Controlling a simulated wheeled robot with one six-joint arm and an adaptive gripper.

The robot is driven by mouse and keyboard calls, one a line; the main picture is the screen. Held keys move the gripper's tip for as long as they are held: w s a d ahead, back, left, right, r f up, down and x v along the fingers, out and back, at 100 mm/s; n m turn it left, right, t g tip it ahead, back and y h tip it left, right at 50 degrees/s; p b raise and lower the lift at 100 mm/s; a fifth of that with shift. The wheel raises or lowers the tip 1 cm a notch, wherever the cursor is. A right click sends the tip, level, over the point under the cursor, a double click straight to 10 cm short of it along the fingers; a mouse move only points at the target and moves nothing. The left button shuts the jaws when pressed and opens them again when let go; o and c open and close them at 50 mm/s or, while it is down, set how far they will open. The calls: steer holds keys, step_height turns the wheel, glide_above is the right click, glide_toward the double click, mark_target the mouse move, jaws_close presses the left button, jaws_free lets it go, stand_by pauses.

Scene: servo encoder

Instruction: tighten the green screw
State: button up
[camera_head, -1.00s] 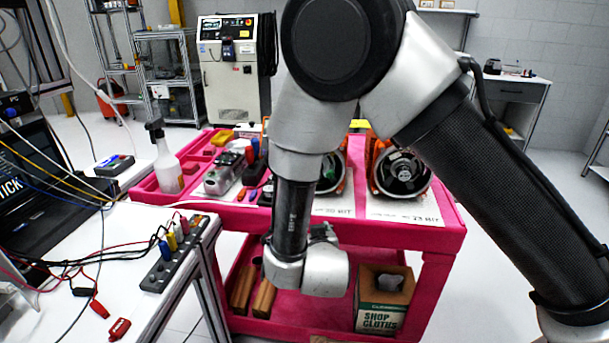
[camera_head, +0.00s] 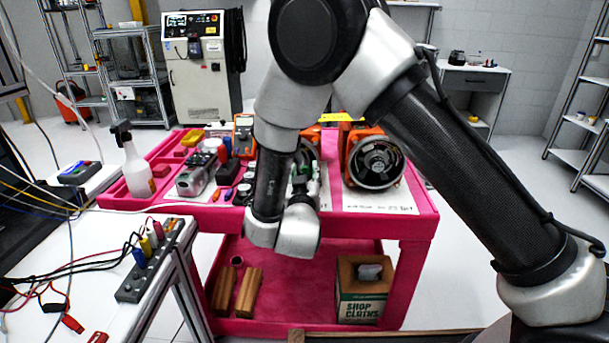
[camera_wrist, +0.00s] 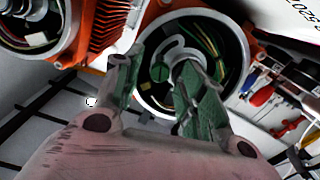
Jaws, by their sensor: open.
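In the wrist view, an open orange motor housing (camera_wrist: 142,100) holds wires and a pale curved part. A small green round piece (camera_wrist: 158,73) inside it looks like the green screw. My gripper (camera_wrist: 162,88) is open, its two green-padded fingers apart in front of the housing opening, with the green piece showing between them. I cannot tell whether a finger touches anything. In the head view, my arm and wrist cover much of this housing (camera_head: 308,155), and the screw cannot be made out there.
A second orange housing (camera_head: 378,162) stands to the right on the pink cart (camera_head: 425,225). A multimeter (camera_head: 244,135), tools and a spray bottle (camera_head: 137,172) are to the left. A box of shop cloths (camera_head: 362,305) is on the lower shelf. A white bench (camera_head: 60,250) is at front left.

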jaws_close()
steer(key=shift+m, duration=0.3)
steer(key=m, duration=0.3)
steer(key=shift+m, duration=0.4)
steer(key=m, duration=1)
steer(key=shift+m, duration=0.4)
steer(key=m, duration=0.6)
steer(key=shift+f+m, duration=0.1)
steer(key=shift+m, duration=0.3)
